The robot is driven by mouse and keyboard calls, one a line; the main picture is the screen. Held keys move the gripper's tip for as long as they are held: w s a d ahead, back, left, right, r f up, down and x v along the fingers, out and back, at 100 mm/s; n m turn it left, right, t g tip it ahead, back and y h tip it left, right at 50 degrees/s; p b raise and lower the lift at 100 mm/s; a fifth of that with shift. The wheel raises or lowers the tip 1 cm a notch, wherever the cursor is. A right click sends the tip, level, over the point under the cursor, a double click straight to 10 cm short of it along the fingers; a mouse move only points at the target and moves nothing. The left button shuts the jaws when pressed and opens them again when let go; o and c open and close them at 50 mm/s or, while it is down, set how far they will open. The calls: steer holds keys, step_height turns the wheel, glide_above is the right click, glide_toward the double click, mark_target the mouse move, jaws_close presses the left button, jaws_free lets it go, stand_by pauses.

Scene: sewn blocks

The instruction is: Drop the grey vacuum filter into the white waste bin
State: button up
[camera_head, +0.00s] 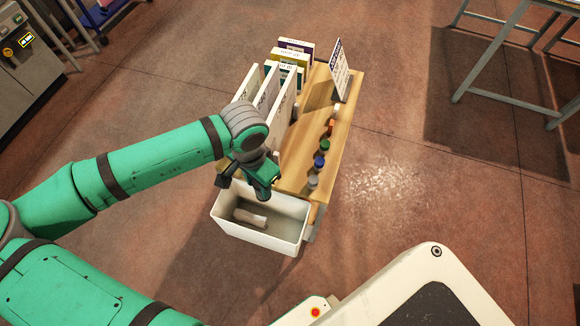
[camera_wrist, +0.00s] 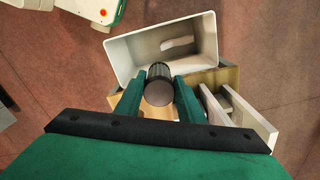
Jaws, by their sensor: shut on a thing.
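My gripper (camera_wrist: 159,88) is shut on the grey vacuum filter (camera_wrist: 158,92), a dark ribbed cylinder with a grey end, held between the green fingers in the wrist view. In the head view my gripper (camera_head: 262,192) hangs at the far edge of the white waste bin (camera_head: 260,239), and the filter is hard to make out there. The bin is an open rectangular box. In the wrist view the filter overlaps the near rim of the bin (camera_wrist: 122,68). A pale object (camera_head: 250,217) lies inside the bin.
A wooden bench (camera_head: 295,165) stands behind the bin. It bears white upright panels (camera_head: 267,88), a row of small coloured items (camera_head: 319,162) and a sign (camera_head: 339,70). Colourful boxes (camera_head: 291,57) stand at its far end.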

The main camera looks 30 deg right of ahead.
steer(key=shift+f, duration=1.95)
steer(key=o, duration=1.1)
steer(key=shift+o, duration=0.4)
steer(key=shift+s, duration=0.1)
step_height(320, 180, up, 11)
steer(key=shift+f, duration=0.1)
